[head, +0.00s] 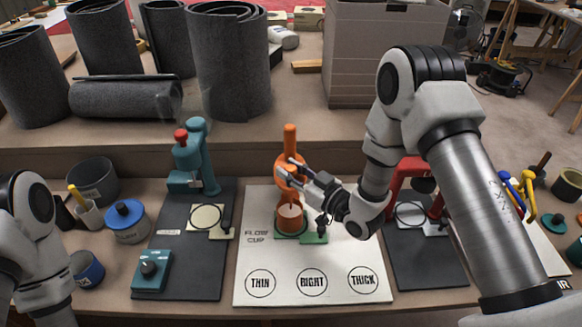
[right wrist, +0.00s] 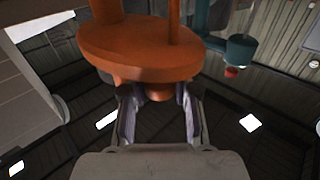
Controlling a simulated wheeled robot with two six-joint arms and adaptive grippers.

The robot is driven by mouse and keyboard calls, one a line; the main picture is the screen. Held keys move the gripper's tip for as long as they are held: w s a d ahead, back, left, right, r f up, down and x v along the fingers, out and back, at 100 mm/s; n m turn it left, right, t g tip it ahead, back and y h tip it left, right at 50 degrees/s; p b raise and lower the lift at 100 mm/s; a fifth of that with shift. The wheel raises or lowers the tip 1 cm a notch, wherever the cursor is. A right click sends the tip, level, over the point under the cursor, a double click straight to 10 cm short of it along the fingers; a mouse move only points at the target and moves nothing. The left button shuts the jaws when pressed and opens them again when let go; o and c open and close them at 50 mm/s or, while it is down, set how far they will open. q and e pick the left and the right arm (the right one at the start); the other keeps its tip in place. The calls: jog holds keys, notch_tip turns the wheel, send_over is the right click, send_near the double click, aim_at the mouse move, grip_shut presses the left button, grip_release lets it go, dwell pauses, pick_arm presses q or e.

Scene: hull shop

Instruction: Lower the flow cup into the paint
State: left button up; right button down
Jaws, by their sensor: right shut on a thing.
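The orange flow cup device (head: 290,143) stands on the white mat beside the words FLOW CUP. Its round orange upper part is partly hidden by my right gripper (head: 291,174), which is shut on it. In the right wrist view the broad orange disc (right wrist: 140,48) has a small orange knob (right wrist: 160,94) between my fingers. Below, an orange pot (head: 291,220) with a pale top sits on a green base (head: 314,239). I cannot tell whether the cup touches any paint. My left arm shows at the lower left; its gripper is out of view.
A teal stand (head: 196,160) on a dark mat is to the left, and a red stand (head: 402,180) to the right. Blue-lidded can (head: 127,222) and dark tub (head: 94,180) are at far left. The mat's front with THIN, RIGHT and THICK circles is clear.

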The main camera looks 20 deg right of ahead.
jog(key=shift+s+f, duration=0.1)
jog(key=shift+f, duration=0.15)
jog(key=c, duration=1.2)
grip_release()
jog(key=o, duration=0.3)
jog(key=shift+o, duration=0.2)
jog(key=v, duration=1.1)
jog(key=shift+s+d, duration=0.2)
jog(key=shift+s, duration=0.15)
jog(key=shift+r, duration=0.1)
